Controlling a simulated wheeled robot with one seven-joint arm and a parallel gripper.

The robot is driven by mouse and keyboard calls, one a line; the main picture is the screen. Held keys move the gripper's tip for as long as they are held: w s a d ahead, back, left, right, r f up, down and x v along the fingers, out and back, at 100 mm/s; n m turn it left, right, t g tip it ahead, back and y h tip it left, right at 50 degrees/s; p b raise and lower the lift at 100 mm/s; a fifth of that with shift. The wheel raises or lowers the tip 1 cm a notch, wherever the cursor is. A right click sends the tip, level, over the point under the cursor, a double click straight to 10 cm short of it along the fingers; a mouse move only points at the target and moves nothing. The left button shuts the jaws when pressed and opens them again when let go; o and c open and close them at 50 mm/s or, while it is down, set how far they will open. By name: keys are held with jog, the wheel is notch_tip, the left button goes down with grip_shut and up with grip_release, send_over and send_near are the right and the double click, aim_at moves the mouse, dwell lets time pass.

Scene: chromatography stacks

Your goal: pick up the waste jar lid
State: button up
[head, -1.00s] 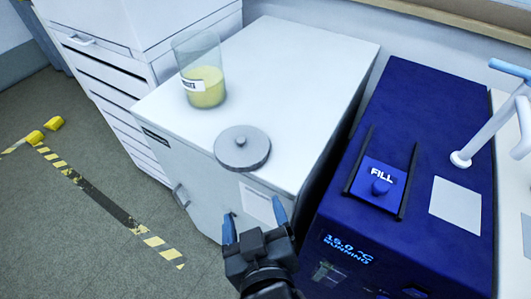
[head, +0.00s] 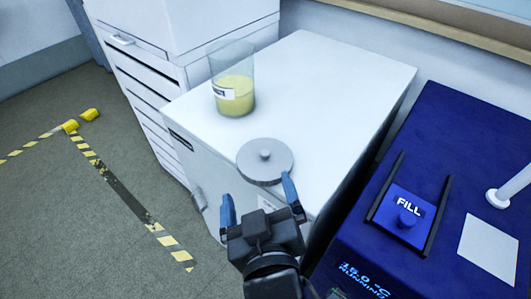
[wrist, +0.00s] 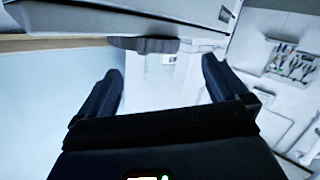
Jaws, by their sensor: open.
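The waste jar lid (head: 265,160) is a round grey disc with a small knob on top. It lies flat on the white cabinet top near its front edge. In the wrist view the lid (wrist: 143,44) shows edge-on as a dark band at the top. The waste jar (head: 233,82) is clear glass, labelled, with yellow liquid, and stands uncovered behind the lid. My gripper (head: 259,201) is open and empty. In the head view its blue fingers appear just in front of the lid, apart from it. The fingers also show in the wrist view (wrist: 162,78).
The white cabinet (head: 335,100) has clear top space right of the jar. A blue unit (head: 460,130) with a FILL cover (head: 408,208) stands to the right, across a narrow gap. A drawer stack (head: 135,90) is at the left. Striped tape (head: 130,200) marks the floor.

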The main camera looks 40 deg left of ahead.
aim_at(251, 150)
jog(key=x, duration=0.5)
jog(key=p+x, duration=0.1)
jog(key=x, duration=0.1)
jog(key=shift+w+a+r, duration=0.15)
jog(key=shift+w+r, duration=0.1)
jog(key=shift+w, duration=0.05)
jog(key=shift+c, duration=0.2)
jog(key=c, duration=1)
jog(key=shift+r, duration=0.1)
